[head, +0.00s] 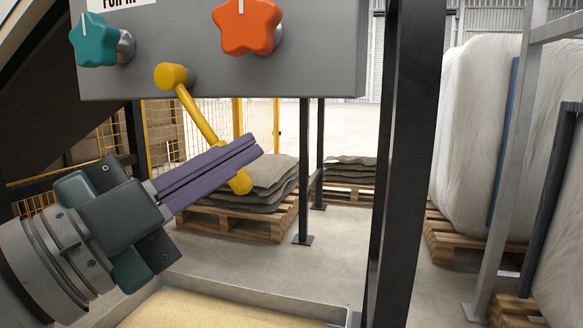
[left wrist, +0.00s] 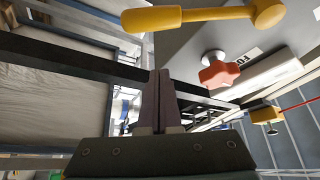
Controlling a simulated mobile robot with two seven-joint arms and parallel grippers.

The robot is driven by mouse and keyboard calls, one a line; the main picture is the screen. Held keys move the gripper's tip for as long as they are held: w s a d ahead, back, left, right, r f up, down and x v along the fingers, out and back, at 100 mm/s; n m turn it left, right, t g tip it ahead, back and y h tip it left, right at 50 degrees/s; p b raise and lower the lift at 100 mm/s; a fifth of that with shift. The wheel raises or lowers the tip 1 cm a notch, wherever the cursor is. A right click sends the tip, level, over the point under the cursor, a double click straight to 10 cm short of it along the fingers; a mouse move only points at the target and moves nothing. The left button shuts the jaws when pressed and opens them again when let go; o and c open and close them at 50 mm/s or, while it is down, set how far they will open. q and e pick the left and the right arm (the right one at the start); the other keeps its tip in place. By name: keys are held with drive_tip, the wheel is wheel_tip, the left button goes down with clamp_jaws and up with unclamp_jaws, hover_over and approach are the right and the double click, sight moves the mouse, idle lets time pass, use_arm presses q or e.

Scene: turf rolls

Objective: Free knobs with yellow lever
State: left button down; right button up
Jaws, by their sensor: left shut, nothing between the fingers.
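In the left wrist view the lever (left wrist: 190,17) crosses the top. An orange-red star knob (head: 247,26) sits on the panel above and right of the hub; it also shows in the left wrist view (left wrist: 219,74). A teal star knob (head: 92,42) sits at the panel's left. My left gripper (head: 258,146) is shut and empty, its purple fingers overlapping the lower lever in the head view. I cannot tell whether they touch it. My right gripper is out of view.
The grey panel (head: 185,35) stands above, with a dark post (head: 405,150) to its right. A tray of sand-coloured material (head: 215,312) lies below. Behind are pallets with stacked grey-brown sheets (head: 270,185) and large wrapped bales (head: 475,130). Bare floor shows between them.

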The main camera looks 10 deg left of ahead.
sight(215, 141)
use_arm(q)
drive_tip(key=w+b, duration=0.1)
drive_tip(key=w+a+f+b, duration=0.1)
drive_tip(key=w+a+b, duration=0.1)
drive_tip(key=shift+f, duration=0.25)
drive_tip(key=shift+a, duration=0.15)
